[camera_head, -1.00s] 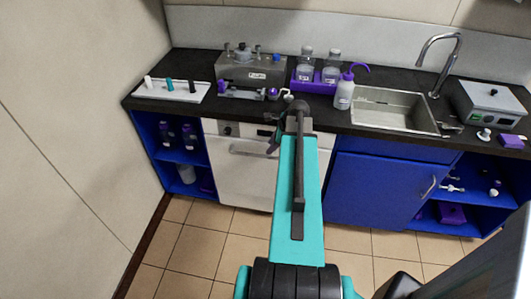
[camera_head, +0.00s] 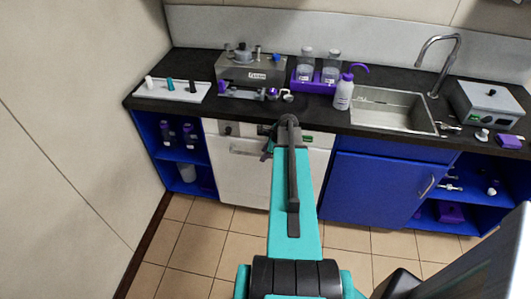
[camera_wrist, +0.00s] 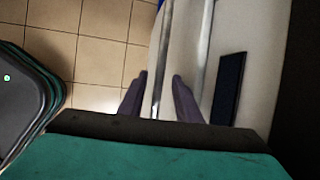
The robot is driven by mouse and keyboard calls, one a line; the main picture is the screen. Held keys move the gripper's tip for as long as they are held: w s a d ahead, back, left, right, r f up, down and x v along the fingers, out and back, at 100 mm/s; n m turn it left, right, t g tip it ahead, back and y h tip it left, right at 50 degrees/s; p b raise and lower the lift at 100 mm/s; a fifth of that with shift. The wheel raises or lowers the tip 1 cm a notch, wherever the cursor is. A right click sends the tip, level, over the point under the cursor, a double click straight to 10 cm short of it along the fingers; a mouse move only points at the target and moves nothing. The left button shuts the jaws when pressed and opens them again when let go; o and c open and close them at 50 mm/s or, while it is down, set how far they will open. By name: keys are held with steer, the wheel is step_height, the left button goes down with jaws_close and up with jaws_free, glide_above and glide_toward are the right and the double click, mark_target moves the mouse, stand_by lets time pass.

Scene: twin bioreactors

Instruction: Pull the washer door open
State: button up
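The washer is the white appliance under the counter, and its door (camera_head: 235,180) looks shut in the head view. Its pale horizontal handle (camera_head: 245,152) shows left of my arm; the right part is hidden. My gripper (camera_head: 267,148) is at the door's upper front, mostly hidden by my arm. In the wrist view my gripper (camera_wrist: 160,75) has its two dark fingers apart. A thin metal bar (camera_wrist: 165,60), apparently the handle, runs between them; I cannot tell whether a finger touches it. A dark panel (camera_wrist: 230,88) is on the white front to the right.
A dark counter (camera_head: 220,105) overhangs the washer. A blue open shelf (camera_head: 150,130) is left of it and a blue cabinet (camera_head: 370,190) right. The tiled floor (camera_head: 195,240) in front of the washer is clear.

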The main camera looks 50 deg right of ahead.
jaws_close()
steer(key=shift+d, duration=0.1)
